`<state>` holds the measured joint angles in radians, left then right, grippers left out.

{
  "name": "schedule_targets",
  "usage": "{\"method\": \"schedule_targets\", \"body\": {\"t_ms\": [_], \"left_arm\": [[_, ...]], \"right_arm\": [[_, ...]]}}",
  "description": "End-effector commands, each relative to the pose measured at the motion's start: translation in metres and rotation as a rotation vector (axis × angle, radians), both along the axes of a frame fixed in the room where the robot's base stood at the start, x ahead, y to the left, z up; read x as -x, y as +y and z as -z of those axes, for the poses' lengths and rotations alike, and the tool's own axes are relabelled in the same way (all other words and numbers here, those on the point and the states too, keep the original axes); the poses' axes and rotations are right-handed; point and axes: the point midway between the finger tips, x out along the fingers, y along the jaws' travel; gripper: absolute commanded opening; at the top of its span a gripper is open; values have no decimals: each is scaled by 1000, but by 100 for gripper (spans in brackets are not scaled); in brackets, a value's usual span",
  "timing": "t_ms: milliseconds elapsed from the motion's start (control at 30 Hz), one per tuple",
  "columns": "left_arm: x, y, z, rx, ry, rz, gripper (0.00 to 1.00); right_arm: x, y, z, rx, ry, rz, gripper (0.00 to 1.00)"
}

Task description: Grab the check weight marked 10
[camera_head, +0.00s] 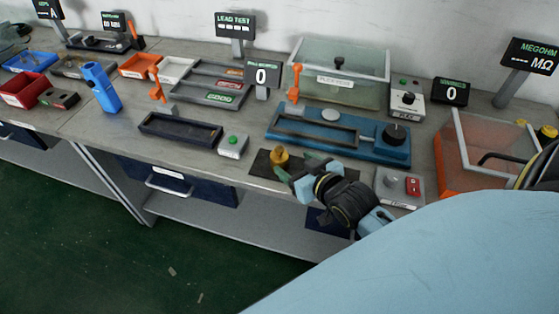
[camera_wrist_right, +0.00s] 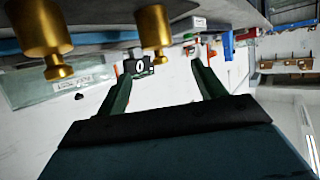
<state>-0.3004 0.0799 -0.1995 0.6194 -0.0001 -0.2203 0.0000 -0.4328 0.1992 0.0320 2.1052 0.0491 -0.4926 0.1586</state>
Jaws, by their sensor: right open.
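A brass check weight (camera_head: 279,157) with a knob top stands on a dark mat (camera_head: 262,172) near the bench's front edge. The right wrist view shows two brass weights, a larger one (camera_wrist_right: 38,38) at the left and a slimmer one (camera_wrist_right: 155,30) closer to the centre. No number is legible on either. My right gripper (camera_head: 299,166) is open, its green fingers just right of the weight in the head view. In the right wrist view the fingers (camera_wrist_right: 163,62) are spread and empty, with the slimmer weight above the space between them. My left gripper is out of view.
A blue fixture with a black knob (camera_head: 397,133) stands behind my gripper. A switch box (camera_head: 399,187) is to its right, a green-button box (camera_head: 233,145) and dark tray (camera_head: 180,130) to its left. An orange clear-walled bin (camera_head: 480,150) is at the right.

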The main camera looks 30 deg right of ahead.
Motion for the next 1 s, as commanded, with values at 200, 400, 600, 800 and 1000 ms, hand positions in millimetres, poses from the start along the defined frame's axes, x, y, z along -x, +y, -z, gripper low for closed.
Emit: {"method": "schedule_targets", "body": {"t_ms": [200,400,600,800,1000], "left_arm": [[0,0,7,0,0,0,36],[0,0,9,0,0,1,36],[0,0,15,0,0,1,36],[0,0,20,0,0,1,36],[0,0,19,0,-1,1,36]], "right_arm": [[-38,0,16,1,0,0,69],[-51,0,22,2,2,-1,69],[-75,-2,33,2,1,-1,69],[-95,-2,42,2,3,-1,69],[-98,-2,42,2,3,-1,69]]}}
